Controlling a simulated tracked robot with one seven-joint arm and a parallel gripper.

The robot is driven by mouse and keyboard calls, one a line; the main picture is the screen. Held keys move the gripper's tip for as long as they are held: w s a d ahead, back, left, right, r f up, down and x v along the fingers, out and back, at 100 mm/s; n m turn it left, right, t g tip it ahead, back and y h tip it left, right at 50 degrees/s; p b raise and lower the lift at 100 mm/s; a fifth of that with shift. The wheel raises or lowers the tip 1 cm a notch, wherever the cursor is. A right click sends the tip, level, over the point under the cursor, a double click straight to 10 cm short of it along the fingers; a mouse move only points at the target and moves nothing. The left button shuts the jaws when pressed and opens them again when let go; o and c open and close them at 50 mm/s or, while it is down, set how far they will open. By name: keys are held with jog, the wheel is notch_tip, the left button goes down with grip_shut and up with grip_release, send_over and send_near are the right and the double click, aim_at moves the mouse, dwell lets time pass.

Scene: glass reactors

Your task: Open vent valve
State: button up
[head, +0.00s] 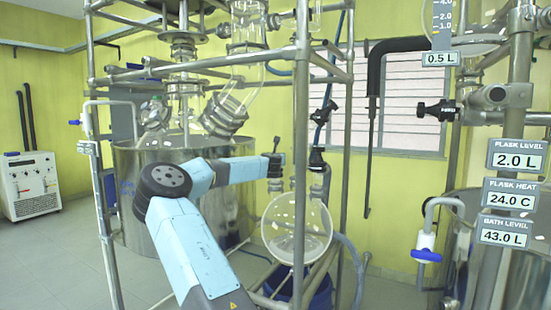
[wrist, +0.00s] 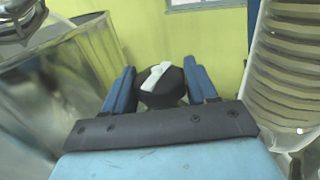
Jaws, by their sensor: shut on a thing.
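In the wrist view a round black valve knob (wrist: 160,88) with a white bar across its face sits between the two blue fingers of my gripper (wrist: 161,86). The fingers flank it left and right, and my gripper is shut on it. The white bar is tilted, its right end higher. In the head view my arm reaches right into the reactor frame, and my gripper (head: 274,165) is at the glass column above a round flask. The knob is too small and too covered there to make out. No label marks it as the vent valve.
The round glass flask (head: 296,228) hangs just below my gripper. Metal frame posts (head: 301,130) stand close by, and a steel vat (head: 150,215) is behind my arm. A blue-handled valve (head: 427,255) is at the right. In the wrist view a ribbed glass coil (wrist: 287,75) is close on the right.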

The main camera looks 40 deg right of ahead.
jog(key=n+t+y, duration=0.2)
jog(key=n+y, duration=0.1)
jog(key=shift+s+d+t+y, duration=0.1)
jog(key=shift+t+y, duration=0.3)
jog(key=shift+n+t+y, duration=0.4)
jog(key=shift+n+y, duration=0.2)
jog(key=shift+y, duration=0.2)
jog(key=o, duration=0.7)
jog(key=shift+o, duration=0.2)
jog(key=m+g+h, duration=0.3)
jog(key=m+h, duration=0.1)
jog(key=h, duration=0.1)
jog(key=shift+w+a+g+h, duration=0.2)
jog(key=shift+g+h, duration=0.1)
jog(key=shift+g, duration=0.1)
jog(key=shift+s+d+m+g+h, duration=0.1)
jog(key=shift+m+g+h, duration=1.6)
jog(key=shift+m+g, duration=0.7)
jog(key=shift+c, duration=0.2)
